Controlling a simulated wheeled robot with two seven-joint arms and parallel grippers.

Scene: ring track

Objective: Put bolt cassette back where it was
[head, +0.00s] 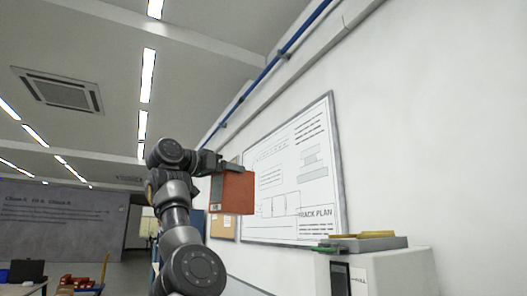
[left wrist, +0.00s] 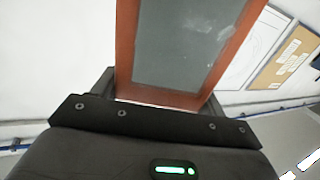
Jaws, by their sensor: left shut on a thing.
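The bolt cassette appears to be the orange-red box (head: 237,193) held up in the air in the head view, in front of the wall board. My left gripper (head: 226,166) is shut on its upper edge. In the left wrist view the cassette (left wrist: 125,50) fills the space between the fingers and shows an orange frame around a grey panel. Its far side is hidden. My right gripper is not in view.
A white cabinet (head: 390,274) stands at the lower right with a grey case and yellow item (head: 362,242) on top. A track plan board (head: 290,180) hangs on the wall behind the cassette. Red bins and a yellow frame stand far off at the lower left.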

